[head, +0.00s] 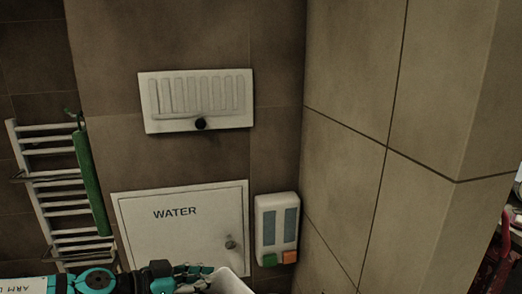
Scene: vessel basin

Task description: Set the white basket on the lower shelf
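The white basket (230,283) shows only as a corner of its rim and wall at the bottom edge of the head view; the rest is cut off. My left gripper (195,279) comes in from the left along the bottom edge, and its dark fingers are at the basket's left side. Whether the fingers grip the rim or only lie beside it cannot be told. My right gripper is out of view. No lower shelf shows.
A brown tiled wall carries a white vent (200,100), a white WATER panel (180,230) and a dispenser (277,229). A white towel rack (60,190) with a green item (90,183) hangs at left. A beige tiled wall (390,150) juts forward at right. A red object (496,262) stands beyond it.

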